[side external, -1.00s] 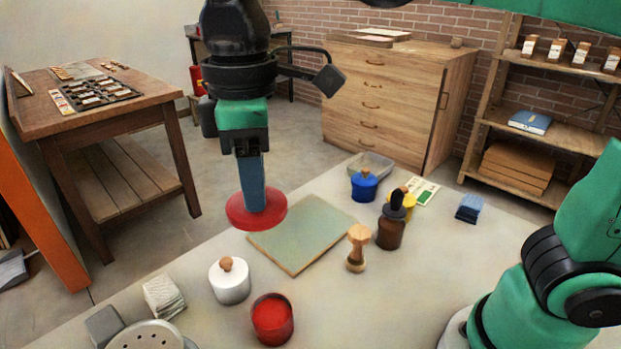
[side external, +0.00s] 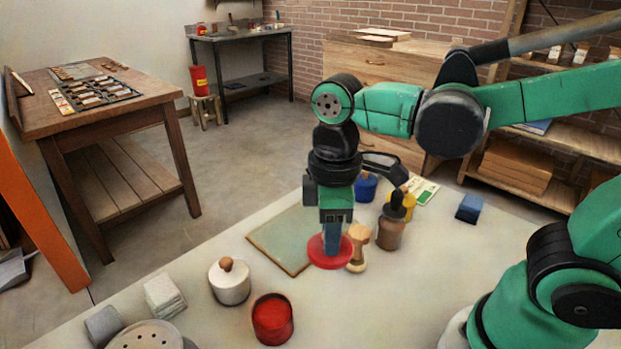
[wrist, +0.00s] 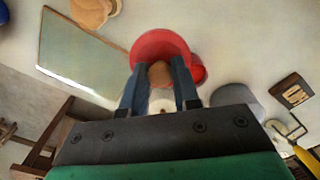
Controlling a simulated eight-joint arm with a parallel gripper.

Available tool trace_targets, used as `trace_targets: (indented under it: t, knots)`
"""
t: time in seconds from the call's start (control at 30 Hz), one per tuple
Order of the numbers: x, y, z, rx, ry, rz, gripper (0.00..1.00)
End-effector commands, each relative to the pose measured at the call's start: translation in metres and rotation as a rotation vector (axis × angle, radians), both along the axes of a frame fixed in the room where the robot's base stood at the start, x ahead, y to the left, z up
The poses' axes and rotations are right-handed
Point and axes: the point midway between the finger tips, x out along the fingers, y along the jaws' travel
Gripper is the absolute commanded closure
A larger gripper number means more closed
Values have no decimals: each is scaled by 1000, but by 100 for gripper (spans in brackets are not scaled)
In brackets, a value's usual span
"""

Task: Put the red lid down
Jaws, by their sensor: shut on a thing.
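The red lid (side external: 330,264), a flat disc with a wooden knob (wrist: 160,74), is in my gripper (side external: 331,243). In the wrist view my fingers stand on either side of the knob, and the red lid (wrist: 158,44) shows beyond them. In the side view the lid looks level, beside the right edge of the grey-green board and close to the wooden stamp (side external: 357,258). I cannot tell whether its underside touches the table. The open red pot (side external: 273,322) stands nearer the camera, to the lid's left; in the wrist view the lid partly hides it (wrist: 199,74).
A white pot with a wooden knob (side external: 229,284) stands left of the lid. The grey-green board (side external: 277,243) lies behind. A brown bottle (side external: 391,234), blue pot (side external: 365,190) and yellow pot (side external: 406,206) stand farther back. The table's front right (side external: 390,305) is clear.

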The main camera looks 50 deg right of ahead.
Motion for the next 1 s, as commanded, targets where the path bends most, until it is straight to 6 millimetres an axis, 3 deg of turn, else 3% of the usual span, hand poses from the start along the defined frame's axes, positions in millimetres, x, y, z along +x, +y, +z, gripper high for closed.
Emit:
trace_targets:
  t: [0.2, 0.4, 1.0]
  knots:
    - [1, 0, -41, 0, 0, 0, 100]
    - [1, 0, -69, 0, 0, 0, 100]
    - [0, 0, -116, 0, 0, 0, 100]
